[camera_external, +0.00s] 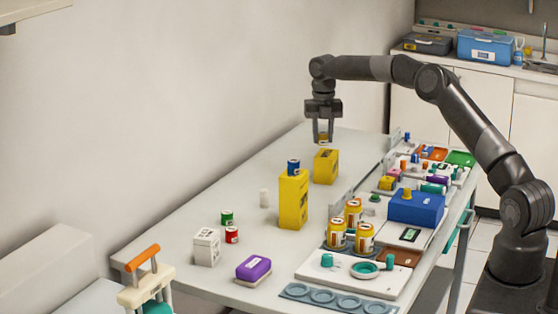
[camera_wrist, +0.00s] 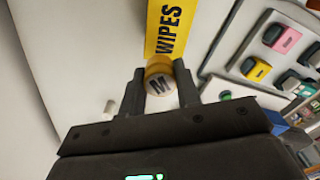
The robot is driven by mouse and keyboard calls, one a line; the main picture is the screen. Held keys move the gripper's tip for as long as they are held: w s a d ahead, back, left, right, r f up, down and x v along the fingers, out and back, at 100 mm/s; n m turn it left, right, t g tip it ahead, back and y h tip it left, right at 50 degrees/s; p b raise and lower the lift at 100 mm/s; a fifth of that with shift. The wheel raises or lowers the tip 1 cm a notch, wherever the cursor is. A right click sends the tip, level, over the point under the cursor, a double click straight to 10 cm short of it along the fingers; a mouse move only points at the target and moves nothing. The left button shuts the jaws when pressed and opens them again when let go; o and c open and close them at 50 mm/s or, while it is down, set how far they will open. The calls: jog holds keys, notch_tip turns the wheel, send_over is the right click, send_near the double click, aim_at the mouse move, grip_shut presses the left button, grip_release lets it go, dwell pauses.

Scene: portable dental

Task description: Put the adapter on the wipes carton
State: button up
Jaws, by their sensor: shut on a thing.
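The adapter (camera_wrist: 161,86), a small round piece with an orange-yellow rim and a letter M on its pale face, is held between the fingers of my gripper (camera_wrist: 160,88). In the external view my gripper (camera_external: 323,138) points down, just above a short yellow carton (camera_external: 326,169). This appears to be the wipes carton, whose yellow face with the word WIPES (camera_wrist: 171,30) shows just beyond the adapter in the wrist view. Whether the adapter touches the carton top cannot be told.
A taller yellow box (camera_external: 293,203) with a blue can (camera_external: 293,167) on it stands nearer the camera. Trays with coloured items and a blue box (camera_external: 416,207) line the right side. The table's far left is clear.

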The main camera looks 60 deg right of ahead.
jog(key=shift+f, duration=1.9)
jog(key=o, duration=1)
jog(key=shift+f, duration=0.15)
jog(key=shift+c, duration=0.2)
